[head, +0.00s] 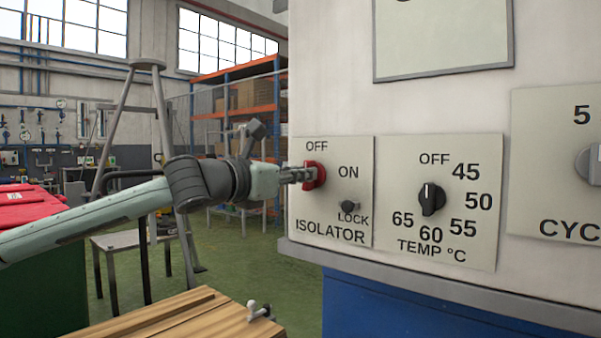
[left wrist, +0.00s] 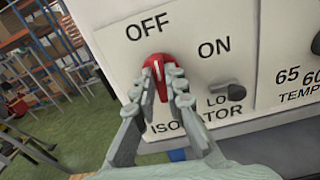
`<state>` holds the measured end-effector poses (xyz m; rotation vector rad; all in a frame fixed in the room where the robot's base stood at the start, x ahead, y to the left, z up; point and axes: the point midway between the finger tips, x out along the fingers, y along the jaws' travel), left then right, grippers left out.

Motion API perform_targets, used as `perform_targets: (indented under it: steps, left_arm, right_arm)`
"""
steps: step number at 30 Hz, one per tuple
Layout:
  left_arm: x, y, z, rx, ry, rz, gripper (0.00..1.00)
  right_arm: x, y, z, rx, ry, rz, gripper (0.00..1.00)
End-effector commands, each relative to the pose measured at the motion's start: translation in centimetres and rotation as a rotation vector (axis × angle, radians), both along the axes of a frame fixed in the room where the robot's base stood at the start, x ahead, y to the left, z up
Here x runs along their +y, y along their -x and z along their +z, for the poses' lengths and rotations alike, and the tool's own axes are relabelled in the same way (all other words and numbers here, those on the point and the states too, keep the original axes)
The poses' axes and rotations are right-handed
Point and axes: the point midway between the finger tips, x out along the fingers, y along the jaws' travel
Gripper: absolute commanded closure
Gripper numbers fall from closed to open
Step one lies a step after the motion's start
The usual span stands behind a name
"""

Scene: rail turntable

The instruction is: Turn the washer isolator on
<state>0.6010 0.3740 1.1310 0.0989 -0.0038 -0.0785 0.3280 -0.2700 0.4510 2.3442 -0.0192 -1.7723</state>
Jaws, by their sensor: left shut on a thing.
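The isolator panel (head: 335,222) is a cream plate on the left of the white machine front, marked OFF, ON and LOCK. Its red handle (head: 318,170) sits left of the ON mark and below the OFF mark. My left gripper (head: 301,175) reaches it from the left. In the left wrist view the gripper (left wrist: 164,84) has its two fingers on either side of the red handle (left wrist: 159,66), shut on it. The white line on the handle points up, toward OFF. The small dark lock knob (head: 348,206) is below ON. My right gripper is not in view.
A temperature dial (head: 432,199) sits right of the isolator, and a cycle knob (head: 590,164) is at the far right edge. A wooden bench top (head: 190,318) is below my left arm. A tripod stand (head: 112,130) and shelves (head: 240,95) stand behind.

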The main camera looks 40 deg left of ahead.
Motion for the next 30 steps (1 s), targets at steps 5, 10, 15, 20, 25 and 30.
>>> perform_targets:
  steps: [5,10,15,20,25,30]
  left_arm:
    - [-0.1,0.0,0.1,-0.010,-0.104,-0.001,1.00]
    - [0.3,0.1,0.1,-0.028,-0.203,0.010,1.00]
    - [-0.2,0.0,0.0,-0.033,-0.325,0.001,1.00]
    - [-0.2,0.0,-0.1,-0.038,-0.450,0.002,1.00]
    - [-0.3,0.0,-0.2,-0.049,-0.599,0.002,1.00]
    - [-0.4,0.0,-0.2,-0.062,-0.760,0.002,1.00]
  right_arm:
    - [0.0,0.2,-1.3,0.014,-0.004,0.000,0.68]
    - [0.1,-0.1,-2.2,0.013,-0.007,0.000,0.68]
    - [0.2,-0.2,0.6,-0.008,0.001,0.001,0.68]
    - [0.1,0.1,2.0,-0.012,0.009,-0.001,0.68]
    - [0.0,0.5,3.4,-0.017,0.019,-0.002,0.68]
    - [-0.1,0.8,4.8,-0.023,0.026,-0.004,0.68]
